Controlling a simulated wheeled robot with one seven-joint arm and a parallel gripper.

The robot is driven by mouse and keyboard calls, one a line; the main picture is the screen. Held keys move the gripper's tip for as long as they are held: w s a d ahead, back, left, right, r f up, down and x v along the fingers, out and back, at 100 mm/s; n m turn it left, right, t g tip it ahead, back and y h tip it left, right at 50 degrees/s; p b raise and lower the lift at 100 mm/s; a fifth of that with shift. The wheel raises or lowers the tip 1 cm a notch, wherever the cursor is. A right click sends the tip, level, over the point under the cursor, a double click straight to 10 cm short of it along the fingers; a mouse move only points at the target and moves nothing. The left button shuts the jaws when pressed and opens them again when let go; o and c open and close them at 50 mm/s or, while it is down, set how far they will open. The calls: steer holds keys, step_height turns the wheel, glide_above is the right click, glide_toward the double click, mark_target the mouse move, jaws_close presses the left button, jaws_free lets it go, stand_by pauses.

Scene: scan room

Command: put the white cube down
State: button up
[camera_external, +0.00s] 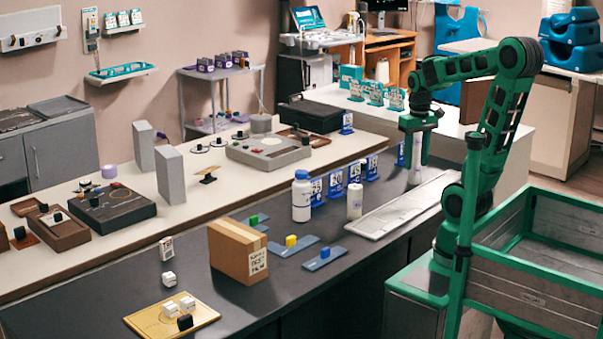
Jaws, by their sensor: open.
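Two white cubes, one on the left (169,308) and one on the right (187,304), sit on a yellow board (143,321) at the front left of the dark counter, beside a black cube (185,322). Another small white cube (168,279) stands on the counter behind the board. My gripper (414,160) is far to the right, pointing down and open over the far end of a light grey tray (385,222). A tall whitish bottle (416,176) stands at its fingers; I cannot tell whether they touch it. I see no white cube in the gripper.
A cardboard box (238,252) stands right of the board. Blue holders with a green, a yellow (291,241) and a blue block lie beyond it. A white bottle (301,196), a white cylinder (354,202) and blue number signs stand near the tray.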

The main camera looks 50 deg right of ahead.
steer(key=s+d+f+m, duration=0.1)
steer(key=s+f+m, duration=0.1)
steer(key=s, duration=0.6)
steer(key=shift+s+d+f+m, duration=0.25)
steer(key=shift+s+f+m, duration=0.1)
steer(key=shift+f, duration=0.15)
